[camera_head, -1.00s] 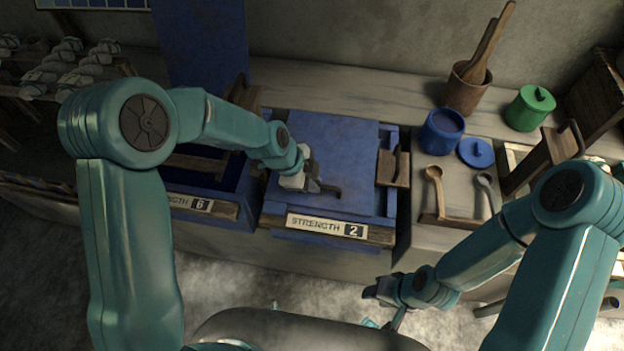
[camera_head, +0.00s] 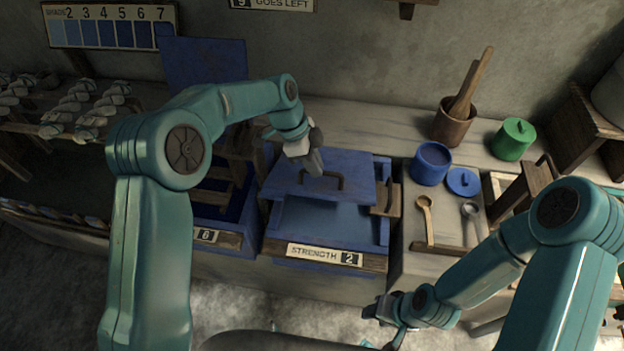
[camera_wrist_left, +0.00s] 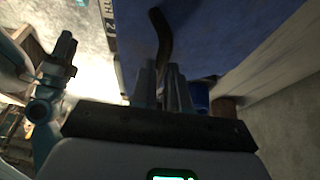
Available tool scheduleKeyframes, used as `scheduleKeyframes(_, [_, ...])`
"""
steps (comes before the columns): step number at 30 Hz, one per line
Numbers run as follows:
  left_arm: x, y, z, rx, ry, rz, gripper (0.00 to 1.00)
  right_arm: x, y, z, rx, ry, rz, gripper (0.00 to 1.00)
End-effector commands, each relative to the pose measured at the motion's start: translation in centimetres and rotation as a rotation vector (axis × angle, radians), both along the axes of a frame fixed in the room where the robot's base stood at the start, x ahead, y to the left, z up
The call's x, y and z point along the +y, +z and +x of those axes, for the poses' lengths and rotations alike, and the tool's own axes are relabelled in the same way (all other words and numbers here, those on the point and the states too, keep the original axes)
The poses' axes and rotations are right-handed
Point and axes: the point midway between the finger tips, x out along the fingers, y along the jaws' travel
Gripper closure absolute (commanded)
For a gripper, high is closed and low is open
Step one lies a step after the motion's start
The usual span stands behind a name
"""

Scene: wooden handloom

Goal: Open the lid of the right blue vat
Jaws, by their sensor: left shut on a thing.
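The right blue vat, labelled STRENGTH 2 (camera_head: 325,254), stands in the middle of the bench. Its blue lid (camera_head: 350,168) is tilted up at the front, and the pale blue inside (camera_head: 325,215) shows below it. My left gripper (camera_head: 315,168) is at the dark lid handle (camera_head: 337,181), shut on it. In the left wrist view the handle (camera_wrist_left: 160,40) rises from between the two fingers (camera_wrist_left: 163,88); the exact contact is hard to see. My right gripper (camera_head: 376,311) is low in front of the bench, away from the vat; whether its jaws are open is unclear.
The left vat (camera_head: 215,205) is open, its lid (camera_head: 203,62) upright behind it. To the right are a blue pot (camera_head: 432,164), a small blue lid (camera_head: 463,181), two spoons (camera_head: 425,215), a green pot (camera_head: 513,140) and a brown pot with wooden tools (camera_head: 453,122).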

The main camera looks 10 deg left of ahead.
Motion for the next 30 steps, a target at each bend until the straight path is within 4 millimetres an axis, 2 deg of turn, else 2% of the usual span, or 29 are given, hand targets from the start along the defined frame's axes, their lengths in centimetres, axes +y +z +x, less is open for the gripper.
scheduleKeyframes(1, [0.0, 1.0, 1.1, -0.019, 0.006, -0.001, 1.0, 0.0, 0.7, 0.0, 0.0, 0.0, 0.0, 0.57])
scheduleKeyframes(3, [0.0, 1.6, 1.7, -0.02, 0.006, -0.001, 1.0, 0.0, 1.1, 0.0, 0.0, 0.0, 0.0, 0.57])
scheduleKeyframes(9, [0.1, 2.6, 3.0, -0.022, 0.007, -0.001, 1.0, 0.0, 1.7, 0.0, 0.0, 0.0, 0.0, 0.57])
scheduleKeyframes(24, [0.1, 2.5, 3.3, -0.017, 0.005, 0.002, 1.0, 0.0, 1.7, 0.0, 0.0, 0.0, 0.0, 0.57])
scheduleKeyframes(25, [0.1, 2.5, 3.3, -0.016, 0.005, 0.002, 0.76, 0.0, 1.7, 0.0, 0.0, 0.0, 0.0, 0.57])
scheduleKeyframes(26, [0.1, 2.5, 3.3, -0.017, 0.005, 0.002, 0.66, 0.0, 1.7, 0.0, 0.0, 0.0, 0.0, 0.57])
scheduleKeyframes(27, [0.1, 2.5, 3.3, -0.016, 0.005, 0.002, 0.6, 0.0, 1.7, 0.0, 0.0, 0.0, 0.0, 0.57])
scheduleKeyframes(30, [0.1, 2.6, 3.2, -0.016, 0.004, 0.001, 0.6, 0.0, 1.7, 0.0, 0.0, 0.0, 0.0, 0.57])
